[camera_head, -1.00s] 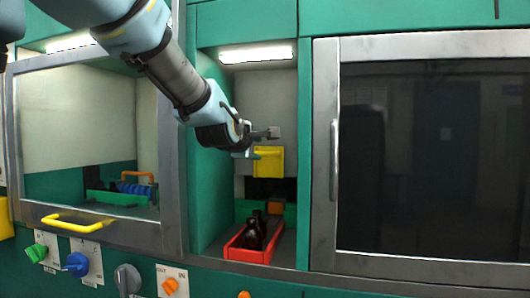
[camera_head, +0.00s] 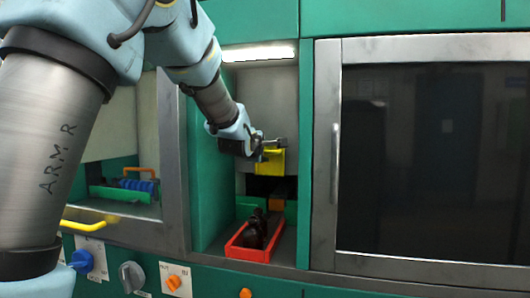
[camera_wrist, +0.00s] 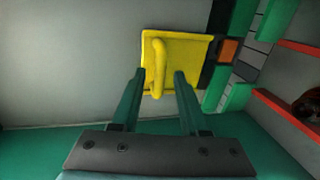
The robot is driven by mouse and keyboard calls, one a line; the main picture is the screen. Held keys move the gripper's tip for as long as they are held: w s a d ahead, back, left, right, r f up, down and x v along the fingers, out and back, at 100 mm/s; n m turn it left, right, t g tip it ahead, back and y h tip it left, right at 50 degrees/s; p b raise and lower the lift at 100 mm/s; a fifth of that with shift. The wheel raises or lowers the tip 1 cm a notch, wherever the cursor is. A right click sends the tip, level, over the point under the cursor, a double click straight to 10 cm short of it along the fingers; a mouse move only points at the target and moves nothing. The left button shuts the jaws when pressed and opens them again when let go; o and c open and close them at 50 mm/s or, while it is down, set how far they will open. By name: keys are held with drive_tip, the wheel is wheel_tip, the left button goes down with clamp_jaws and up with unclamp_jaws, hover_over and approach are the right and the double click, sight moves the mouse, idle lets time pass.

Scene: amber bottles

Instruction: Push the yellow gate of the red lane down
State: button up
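The yellow gate (camera_head: 272,164) is a yellow plate with a handle bar, on the back wall of the lit alcove above a dark opening. The red lane (camera_head: 248,254) is a red-rimmed tray on the alcove floor below it, with dark amber bottles (camera_head: 256,228) inside. My gripper (camera_head: 270,150) is at the gate's upper left in the head view. In the wrist view my gripper (camera_wrist: 160,76) has its two fingers apart, at either side of the yellow handle (camera_wrist: 158,68) of the gate. I cannot tell whether the fingers touch it.
Green alcove walls stand close on both sides of my arm. A dark glazed door with a metal handle (camera_head: 335,165) is to the right. At left, a bay holds a blue coil (camera_head: 137,185) with an orange handle. Knobs (camera_head: 132,276) line the panel below.

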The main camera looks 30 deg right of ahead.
clamp_jaws()
idle(1.2)
